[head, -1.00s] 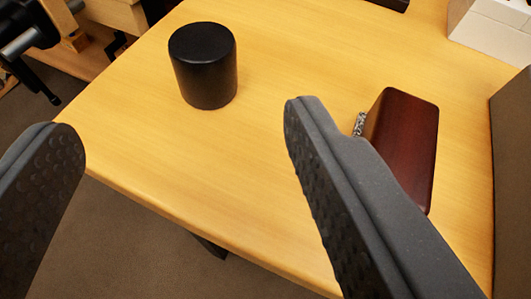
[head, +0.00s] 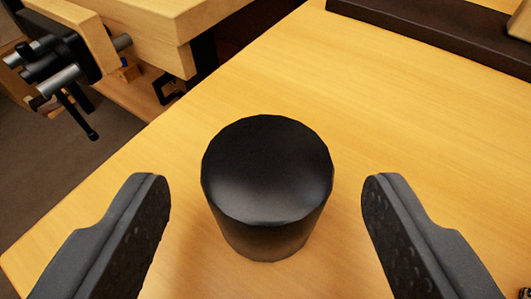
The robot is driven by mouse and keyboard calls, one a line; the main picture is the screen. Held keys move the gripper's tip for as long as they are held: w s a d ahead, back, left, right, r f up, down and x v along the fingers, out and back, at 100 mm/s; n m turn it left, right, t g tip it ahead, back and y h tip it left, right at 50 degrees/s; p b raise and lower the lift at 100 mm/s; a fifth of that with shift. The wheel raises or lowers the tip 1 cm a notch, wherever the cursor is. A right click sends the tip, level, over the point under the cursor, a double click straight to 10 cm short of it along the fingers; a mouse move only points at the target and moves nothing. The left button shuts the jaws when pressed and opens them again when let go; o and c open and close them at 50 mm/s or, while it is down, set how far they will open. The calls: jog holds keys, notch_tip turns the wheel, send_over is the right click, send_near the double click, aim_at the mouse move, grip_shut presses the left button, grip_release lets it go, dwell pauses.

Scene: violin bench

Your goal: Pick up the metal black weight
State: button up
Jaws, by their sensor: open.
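The black metal weight (head: 267,185) is a short, smooth cylinder. It stands upright on the light wooden table (head: 300,70), in the middle of the head view. My gripper (head: 266,190) is open. One dark grey finger is to the left of the weight and the other to its right. A strip of table shows between the weight and each finger, so neither appears to touch it. The weight's far side and base are partly hidden.
A workbench with a vise (head: 70,70) stands beyond the table's left edge, with dark floor (head: 50,170) below. A dark brown long block (head: 430,35) lies at the back right. The table around the weight is clear.

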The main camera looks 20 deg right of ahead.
aim_at(266, 151)
jog(key=shift+b+x, duration=0.55)
jog(key=shift+x, duration=1.85)
jog(key=shift+r, duration=0.15)
grip_shut()
